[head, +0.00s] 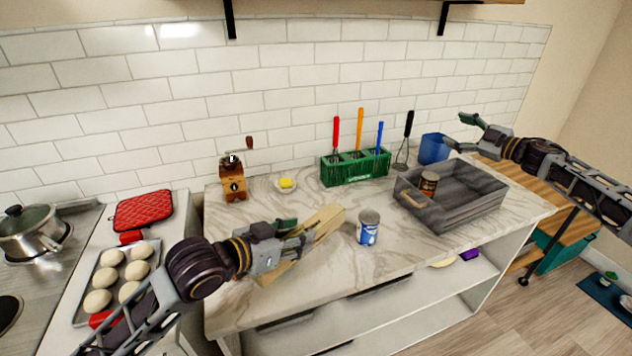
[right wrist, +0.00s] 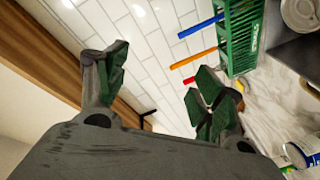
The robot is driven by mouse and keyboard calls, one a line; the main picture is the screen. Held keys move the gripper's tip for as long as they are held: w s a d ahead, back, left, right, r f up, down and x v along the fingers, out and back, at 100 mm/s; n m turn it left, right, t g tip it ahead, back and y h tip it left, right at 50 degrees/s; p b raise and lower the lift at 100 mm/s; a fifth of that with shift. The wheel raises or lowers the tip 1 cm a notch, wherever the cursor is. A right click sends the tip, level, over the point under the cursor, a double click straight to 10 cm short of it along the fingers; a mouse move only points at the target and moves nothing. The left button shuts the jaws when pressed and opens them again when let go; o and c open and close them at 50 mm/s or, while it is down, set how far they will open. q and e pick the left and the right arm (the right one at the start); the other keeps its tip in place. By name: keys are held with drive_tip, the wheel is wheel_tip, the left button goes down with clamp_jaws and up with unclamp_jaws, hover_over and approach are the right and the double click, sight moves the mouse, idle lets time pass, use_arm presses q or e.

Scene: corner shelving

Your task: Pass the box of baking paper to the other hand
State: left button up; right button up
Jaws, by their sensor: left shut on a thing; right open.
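The box of baking paper (head: 322,222) is a long, light tan box in the head view. My left gripper (head: 297,241) is shut on it and holds it at a slant over the front left part of the marble counter. Part of the box is hidden behind the gripper's fingers. My right gripper (head: 466,132) is open and empty in the head view, at the right, above and beyond the grey crate. Its spread green fingertips (right wrist: 160,90) show in the right wrist view with nothing between them.
A blue-and-white can (head: 368,228) stands right of the box. A grey crate (head: 462,211) holding a can is at the right. A green utensil holder (head: 356,168), blue cup (head: 433,149), coffee grinder (head: 233,179) and small dish with something yellow (head: 286,184) stand along the back.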

drive_tip(key=s+a+r+n+g+y, duration=0.1)
drive_tip(key=a+r+n+g+y, duration=0.1)
drive_tip(key=a+n, duration=0.45)
drive_tip(key=s+a+r+n+g+y, duration=0.1)
drive_tip(key=s+a+n+g, duration=0.15)
drive_tip(key=a, duration=0.65)
drive_tip(key=m+g+h, duration=1)
drive_tip(key=m+h, duration=0.4)
drive_tip(key=m, duration=2)
hover_over(316, 222)
wheel_tip(316, 222, down, 4)
drive_tip(key=shift+r+t, duration=0.2)
drive_tip(key=shift+t, duration=0.05)
drive_tip(key=shift+f, duration=0.15)
drive_tip(key=shift+f, duration=5.9)
